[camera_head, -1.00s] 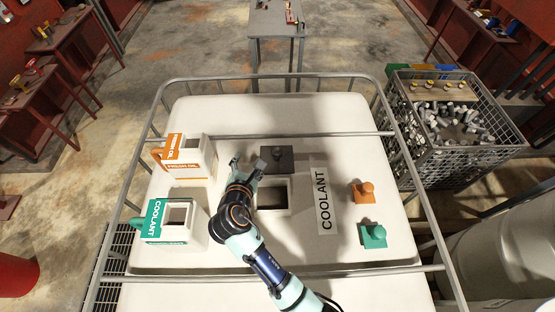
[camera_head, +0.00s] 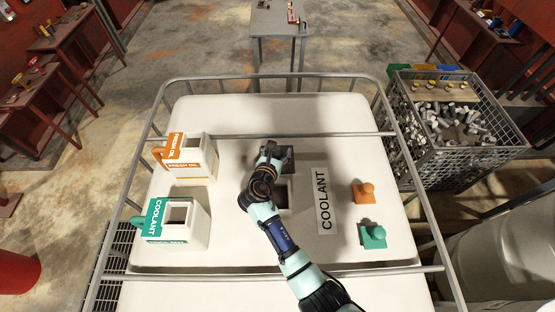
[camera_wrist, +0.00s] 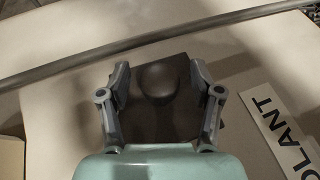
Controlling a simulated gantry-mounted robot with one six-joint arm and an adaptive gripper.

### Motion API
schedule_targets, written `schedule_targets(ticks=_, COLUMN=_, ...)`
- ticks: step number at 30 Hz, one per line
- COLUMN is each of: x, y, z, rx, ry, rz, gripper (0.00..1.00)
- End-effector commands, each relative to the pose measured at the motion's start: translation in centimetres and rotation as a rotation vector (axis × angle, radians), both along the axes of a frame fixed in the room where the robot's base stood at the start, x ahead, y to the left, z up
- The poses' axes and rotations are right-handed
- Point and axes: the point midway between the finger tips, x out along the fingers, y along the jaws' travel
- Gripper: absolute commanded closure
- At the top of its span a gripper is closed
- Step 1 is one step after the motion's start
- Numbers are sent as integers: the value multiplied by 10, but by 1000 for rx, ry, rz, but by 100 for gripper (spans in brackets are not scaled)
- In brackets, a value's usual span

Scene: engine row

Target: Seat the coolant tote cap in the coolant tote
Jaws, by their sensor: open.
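The dark grey coolant tote cap (camera_head: 290,156), a square plate with a round knob, lies on the white coolant tote (camera_head: 300,112), just behind the tote's square opening (camera_head: 284,196). My arm hides part of both in the head view. My gripper (camera_head: 270,150) is over the cap. In the wrist view, my gripper (camera_wrist: 160,72) is open, with one finger on each side of the cap's knob (camera_wrist: 158,80). Whether the fingers touch the cap cannot be told.
A COOLANT jug (camera_head: 190,238) and a FRESH OIL jug (camera_head: 205,160) stand at the left. An orange cap (camera_head: 364,194) and a green cap (camera_head: 373,237) lie at the right. A metal rail (camera_head: 350,134) crosses behind the dark cap. The COOLANT label (camera_head: 322,200) lies right of the opening.

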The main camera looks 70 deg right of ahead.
Motion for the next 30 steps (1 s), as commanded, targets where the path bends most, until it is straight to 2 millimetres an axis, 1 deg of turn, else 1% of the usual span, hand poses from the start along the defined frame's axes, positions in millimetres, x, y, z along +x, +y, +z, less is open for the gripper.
schedule_targets(ticks=2, x=0, y=-3, z=-2, rx=0, ry=0, rz=0, gripper=35)
schedule_targets(ticks=7, x=0, y=-3, z=-1, rx=0, ry=0, rz=1, gripper=35)
schedule_targets(ticks=14, x=0, y=-3, z=-1, rx=0, ry=0, rz=1, gripper=74)
schedule_targets(ticks=15, x=0, y=-3, z=-1, rx=0, ry=0, rz=1, gripper=80)
schedule_targets(ticks=17, x=0, y=-3, z=-1, rx=0, ry=0, rz=1, gripper=90)
schedule_targets(ticks=18, x=0, y=-3, z=-1, rx=0, ry=0, rz=1, gripper=97)
schedule_targets(ticks=19, x=0, y=-3, z=-1, rx=0, ry=0, rz=1, gripper=100)
schedule_targets(ticks=30, x=1, y=-3, z=1, rx=-1, ry=-1, rz=1, gripper=100)
